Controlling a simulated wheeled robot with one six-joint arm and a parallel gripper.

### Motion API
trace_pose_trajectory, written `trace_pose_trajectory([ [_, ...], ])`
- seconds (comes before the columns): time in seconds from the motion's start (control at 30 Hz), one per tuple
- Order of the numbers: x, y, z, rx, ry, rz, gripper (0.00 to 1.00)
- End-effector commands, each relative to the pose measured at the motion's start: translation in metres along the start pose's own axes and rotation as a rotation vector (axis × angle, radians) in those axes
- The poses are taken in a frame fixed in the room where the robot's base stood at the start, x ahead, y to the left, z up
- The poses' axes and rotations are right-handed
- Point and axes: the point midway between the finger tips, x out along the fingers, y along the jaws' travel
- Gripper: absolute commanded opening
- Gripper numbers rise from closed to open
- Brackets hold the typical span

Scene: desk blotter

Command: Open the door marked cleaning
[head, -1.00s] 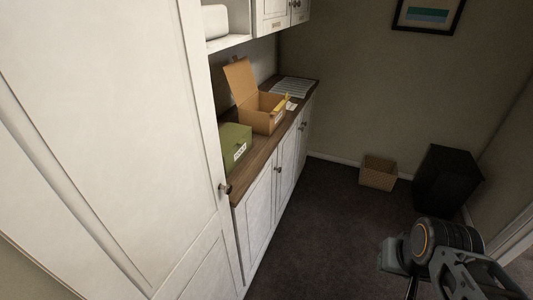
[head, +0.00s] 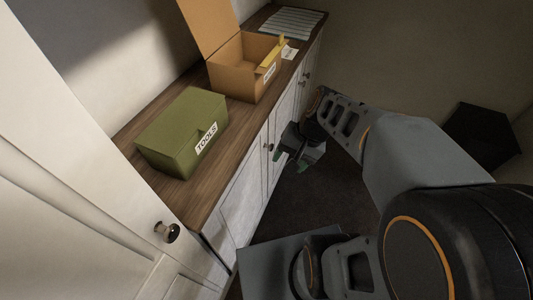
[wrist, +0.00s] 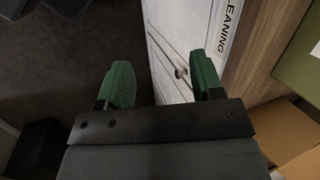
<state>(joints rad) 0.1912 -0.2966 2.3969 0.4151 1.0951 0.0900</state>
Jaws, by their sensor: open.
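The label reading CLEANING (wrist: 231,27) is on the white cabinet front, just below the wooden counter edge, in the wrist view. Below it is a white cabinet door (wrist: 176,35) with small dark knobs (wrist: 180,72). In the head view, the low white cabinet doors (head: 246,198) run under the counter, with a knob (head: 268,147) near my gripper. My gripper (head: 292,160) is open and empty, in front of the doors. Its green fingertips also frame the door front in the wrist view (wrist: 163,82); whether they touch it I cannot tell. The label is not readable in the head view.
A green box marked TOOLS (head: 178,137) and an open cardboard box (head: 240,62) stand on the wooden counter (head: 155,190). A tall white door with a round knob (head: 168,232) is at the left. A black bin (head: 482,135) stands at the back right. Dark floor is clear beyond.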

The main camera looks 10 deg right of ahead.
Motion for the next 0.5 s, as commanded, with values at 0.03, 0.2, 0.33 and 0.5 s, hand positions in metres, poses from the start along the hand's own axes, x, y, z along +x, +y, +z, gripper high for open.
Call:
trace_pose_trajectory([
  [0.03, 0.042, 0.012, -0.012, 0.118, -0.071, -0.067, 0.60],
  [0.2, 0.099, 0.017, -0.050, 0.470, -0.282, -0.338, 0.60],
  [0.33, 0.130, 0.030, -0.090, 0.700, -0.411, -0.560, 0.60],
  [0.5, 0.155, 0.058, -0.142, 0.922, -0.523, -0.831, 0.60],
])
